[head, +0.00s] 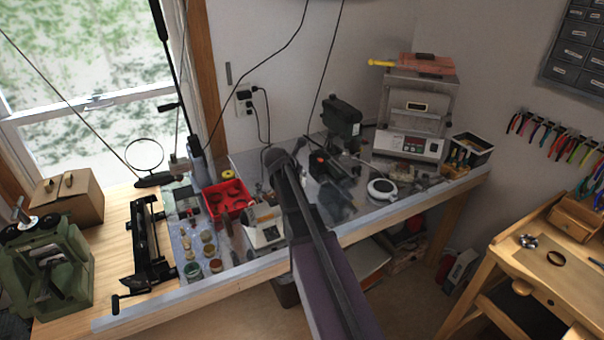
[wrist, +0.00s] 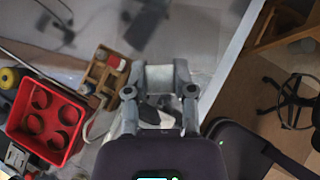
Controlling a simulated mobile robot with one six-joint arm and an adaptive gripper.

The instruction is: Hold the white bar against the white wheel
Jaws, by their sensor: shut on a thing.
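My gripper (wrist: 160,84) shows in the wrist view, its two grey fingers closed on a pale grey-white block, which looks like the white bar (wrist: 160,76). The block spans the gap between the fingertips, above the workbench (wrist: 205,50). In the head view my arm hides the gripper and the bar. I cannot pick out the white wheel for certain. A small pale object (wrist: 150,114) shows between the fingers, partly covered, and I cannot tell what it is. I see no clear contact between the bar and a wheel.
A red tray (head: 237,186) with round holes stands left of my arm, also in the wrist view (wrist: 18,127). A wooden holder (wrist: 94,78) is beside the gripper. A white round object (head: 382,188) and a dark machine (head: 342,118) stand to the right. Small jars (head: 193,270) stand near the front edge.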

